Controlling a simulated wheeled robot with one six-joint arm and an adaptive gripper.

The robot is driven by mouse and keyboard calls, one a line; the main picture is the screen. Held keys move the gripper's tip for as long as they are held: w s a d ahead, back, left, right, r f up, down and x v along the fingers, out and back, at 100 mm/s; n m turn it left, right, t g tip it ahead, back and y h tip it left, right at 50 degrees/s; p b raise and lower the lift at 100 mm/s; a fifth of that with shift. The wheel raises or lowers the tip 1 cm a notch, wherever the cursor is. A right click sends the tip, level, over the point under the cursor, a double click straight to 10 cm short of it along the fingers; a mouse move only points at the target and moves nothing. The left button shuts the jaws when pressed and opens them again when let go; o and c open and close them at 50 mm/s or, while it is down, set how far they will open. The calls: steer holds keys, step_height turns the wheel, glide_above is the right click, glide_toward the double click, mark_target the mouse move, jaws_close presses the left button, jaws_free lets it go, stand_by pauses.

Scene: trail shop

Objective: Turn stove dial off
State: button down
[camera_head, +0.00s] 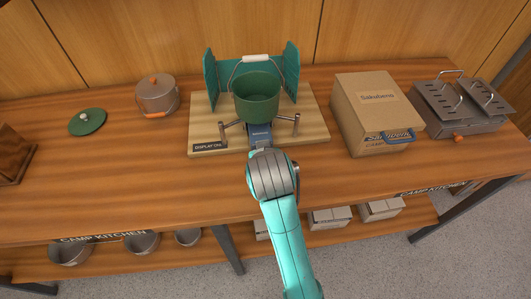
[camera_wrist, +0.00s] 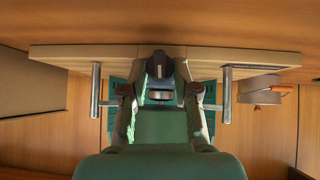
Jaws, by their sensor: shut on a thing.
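The camp stove stands on a pale wooden board (camera_head: 313,122) with a green windscreen (camera_head: 291,72) behind it. The stove's black dial (camera_wrist: 160,66) shows in the upper middle of the wrist view, which looks upside down. My gripper (camera_wrist: 160,75) has one finger on each side of the dial and is shut on it. In the head view my wrist reaches the stove's front and hides the dial. I cannot read the dial's setting.
A lidded pot (camera_head: 156,97) and a green lid (camera_head: 87,122) lie to the left. A cardboard box (camera_head: 376,108) and a metal grill (camera_head: 460,108) stand to the right. Metal stove legs (camera_wrist: 95,90) flank my gripper. The front of the wooden table (camera_head: 130,190) is clear.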

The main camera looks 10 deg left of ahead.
steer(key=n+t+h, duration=0.1)
steer(key=h, duration=0.1)
steer(key=a+n+h, duration=0.1)
steer(key=h, duration=0.1)
steer(key=shift+s+f+n+t, duration=0.15)
steer(key=shift+n+t, duration=0.25)
steer(key=h, duration=0.1)
steer(key=n+t+h, duration=0.2)
steer(key=shift+a+f+h, duration=0.2)
steer(key=shift+f+h, duration=0.05)
steer(key=shift+h, duration=0.05)
stand_by(0.4)
steer(key=c, duration=1.2)
jaws_free()
steer(key=v, duration=1.2)
steer(key=shift+f, duration=0.1)
